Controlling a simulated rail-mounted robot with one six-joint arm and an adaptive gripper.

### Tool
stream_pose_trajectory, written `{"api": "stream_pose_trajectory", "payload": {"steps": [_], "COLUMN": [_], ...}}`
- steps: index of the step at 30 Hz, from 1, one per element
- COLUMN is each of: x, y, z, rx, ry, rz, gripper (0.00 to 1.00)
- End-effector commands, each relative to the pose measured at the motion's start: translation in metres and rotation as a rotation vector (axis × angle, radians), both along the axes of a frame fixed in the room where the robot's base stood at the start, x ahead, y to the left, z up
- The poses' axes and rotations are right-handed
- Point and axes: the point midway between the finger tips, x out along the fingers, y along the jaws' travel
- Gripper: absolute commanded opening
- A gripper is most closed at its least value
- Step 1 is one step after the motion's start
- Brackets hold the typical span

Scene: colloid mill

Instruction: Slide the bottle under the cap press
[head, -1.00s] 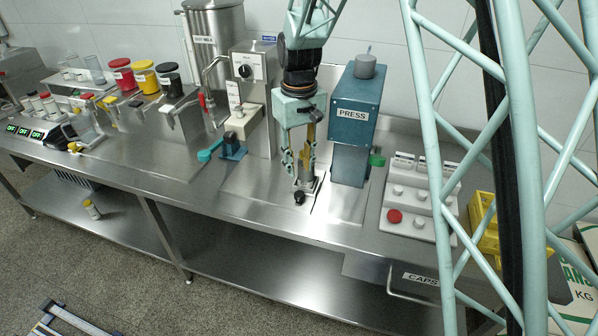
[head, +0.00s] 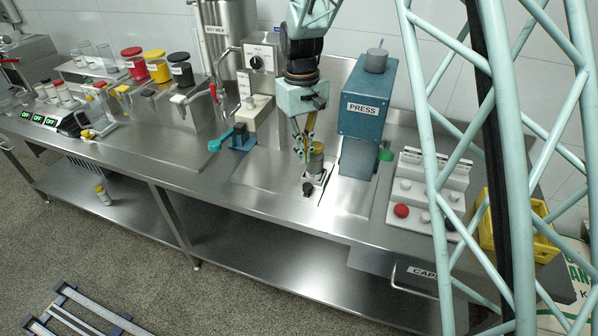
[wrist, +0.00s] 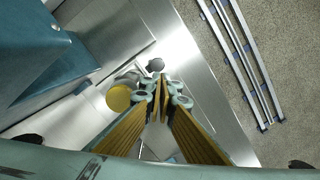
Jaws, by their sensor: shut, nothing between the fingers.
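The bottle (head: 316,158) stands upright on a small slide with a black knob (head: 308,188), in front and to the left of the blue press (head: 362,120). In the wrist view a round yellow top (wrist: 119,97) shows, which seems to be the bottle's. My gripper (head: 302,152) is shut and empty, close to the bottle on its left in the head view. In the wrist view its fingertips (wrist: 160,98) are together, beside the yellow top, with the black knob (wrist: 155,65) beyond them. Whether the fingers touch the bottle I cannot tell.
A yellow crate (head: 510,232) is farther right. The mixer unit (head: 262,80) and a blue clamp with a teal handle (head: 240,138) stand left. The steel bench front is clear.

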Motion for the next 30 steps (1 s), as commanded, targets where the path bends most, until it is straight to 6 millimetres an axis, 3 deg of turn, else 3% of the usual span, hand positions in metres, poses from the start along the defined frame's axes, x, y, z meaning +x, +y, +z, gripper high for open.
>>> {"api": "stream_pose_trajectory", "payload": {"steps": [30], "x": [0.037], "y": [0.039], "z": [-0.01], "rx": [-0.162], "ry": [0.214], "rz": [0.223], "gripper": [0.0]}}
